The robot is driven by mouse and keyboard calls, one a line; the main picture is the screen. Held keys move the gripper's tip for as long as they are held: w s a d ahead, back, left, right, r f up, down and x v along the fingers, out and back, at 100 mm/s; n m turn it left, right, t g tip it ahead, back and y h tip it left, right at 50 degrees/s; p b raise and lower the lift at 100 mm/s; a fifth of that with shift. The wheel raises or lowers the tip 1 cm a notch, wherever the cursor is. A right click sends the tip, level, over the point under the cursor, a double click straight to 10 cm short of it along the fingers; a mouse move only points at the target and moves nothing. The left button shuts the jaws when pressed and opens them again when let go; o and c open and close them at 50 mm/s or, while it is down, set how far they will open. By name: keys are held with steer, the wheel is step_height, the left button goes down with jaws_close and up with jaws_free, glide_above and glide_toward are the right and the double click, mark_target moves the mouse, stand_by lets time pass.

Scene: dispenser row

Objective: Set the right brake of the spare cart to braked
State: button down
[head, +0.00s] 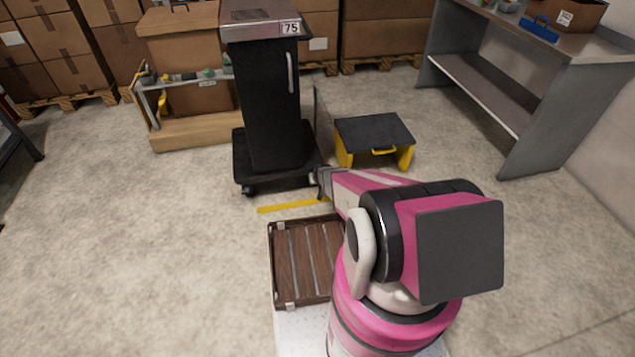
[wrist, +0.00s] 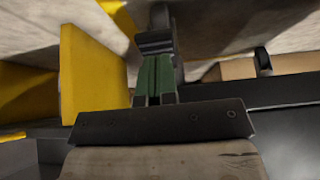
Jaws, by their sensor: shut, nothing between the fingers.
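A tall black cart (head: 268,100) with a grey top labelled 75 stands on a low black base with casters; it is the only wheeled cart I see. Its front left caster (head: 248,190) shows in the head view. My gripper (head: 323,183) is at the cart's front right corner, low over the floor, and hides that corner. In the wrist view my gripper (wrist: 155,45) is shut and empty, with green on its fingers. The black base (wrist: 285,92) and a small dark caster (wrist: 263,60) are to its right. I cannot make out the right brake or its setting.
A step stool (head: 374,130) with yellow legs stands close right of the cart; its yellow side (wrist: 92,75) is left of my gripper in the wrist view. A wooden caddy (head: 185,130) is at left. A grey workbench (head: 535,105) is at right.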

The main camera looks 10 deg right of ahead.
steer(key=v, duration=1.3)
steer(key=shift+s+r, duration=0.15)
steer(key=shift+r, duration=0.2)
steer(key=s+r+g, duration=0.3)
steer(key=s+r, duration=0.7)
steer(key=r, duration=0.4)
steer(key=s+r+g, duration=0.3)
steer(key=s+r, duration=0.7)
steer(key=r, duration=0.5)
steer(key=shift+s+a+m, duration=0.15)
steer(key=shift+a+m, duration=0.05)
steer(key=shift+m, duration=0.1)
steer(key=shift+r, duration=0.1)
